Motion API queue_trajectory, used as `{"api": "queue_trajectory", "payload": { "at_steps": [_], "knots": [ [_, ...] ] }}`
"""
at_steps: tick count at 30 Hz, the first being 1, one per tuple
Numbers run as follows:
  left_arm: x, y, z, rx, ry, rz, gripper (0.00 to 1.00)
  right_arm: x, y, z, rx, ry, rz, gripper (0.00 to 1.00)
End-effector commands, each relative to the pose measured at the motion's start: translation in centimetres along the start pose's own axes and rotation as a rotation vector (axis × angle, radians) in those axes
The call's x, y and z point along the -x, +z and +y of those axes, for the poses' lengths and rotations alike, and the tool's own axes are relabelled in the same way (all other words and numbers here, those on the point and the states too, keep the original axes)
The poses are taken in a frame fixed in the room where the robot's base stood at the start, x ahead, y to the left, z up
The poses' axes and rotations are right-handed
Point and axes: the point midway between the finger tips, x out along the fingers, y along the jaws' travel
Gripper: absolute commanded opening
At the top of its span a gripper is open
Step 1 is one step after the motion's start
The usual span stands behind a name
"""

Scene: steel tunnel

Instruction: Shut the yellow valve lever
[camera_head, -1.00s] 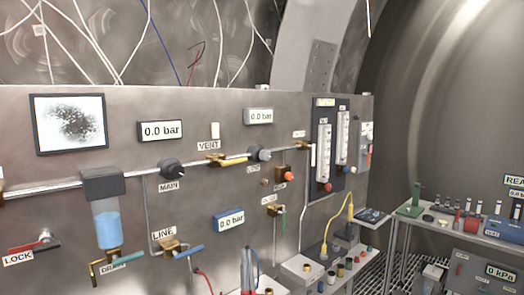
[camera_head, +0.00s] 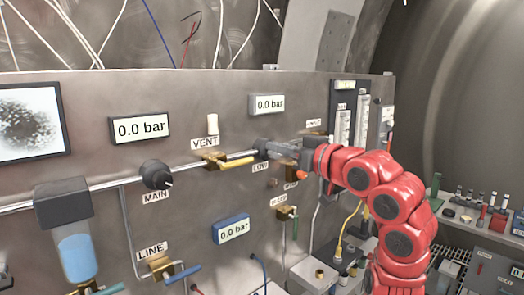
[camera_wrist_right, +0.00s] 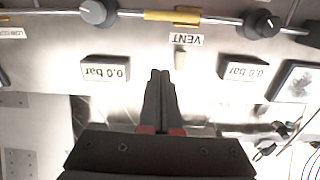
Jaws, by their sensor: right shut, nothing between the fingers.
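The yellow valve lever (camera_head: 237,162) sits on a brass valve body (camera_head: 214,160) on the pipe under the VENT label (camera_head: 205,143). It points right, lying about along the pipe. In the upside-down right wrist view the lever (camera_wrist_right: 172,16) shows at the top, by the VENT label (camera_wrist_right: 183,39). My right gripper (camera_head: 275,171) comes in from the right, in front of the panel near the knob right of the lever. In the right wrist view its fingers (camera_wrist_right: 160,75) are together and empty, apart from the lever in the picture. My left gripper is not in view.
A black MAIN knob (camera_head: 155,174) is on the pipe to the left. A blue LINE lever (camera_head: 182,275) is below. Displays reading 0.0 bar (camera_head: 140,127) are on the panel.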

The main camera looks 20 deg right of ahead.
Motion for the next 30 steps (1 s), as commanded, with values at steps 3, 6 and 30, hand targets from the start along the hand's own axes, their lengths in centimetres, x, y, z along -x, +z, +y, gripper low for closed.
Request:
{"api": "queue_trajectory", "payload": {
  "at_steps": [3,6,30],
  "knots": [
    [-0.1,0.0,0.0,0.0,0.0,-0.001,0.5,0.5,0.0,-0.5,0.026,-0.003,-0.037,0.0],
    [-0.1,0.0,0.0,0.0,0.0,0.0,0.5,0.6,0.1,-0.6,0.031,-0.003,-0.045,0.0],
    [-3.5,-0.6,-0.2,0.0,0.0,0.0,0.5,-8.6,0.0,-0.8,0.024,-0.008,-0.045,0.0]
  ]
}}
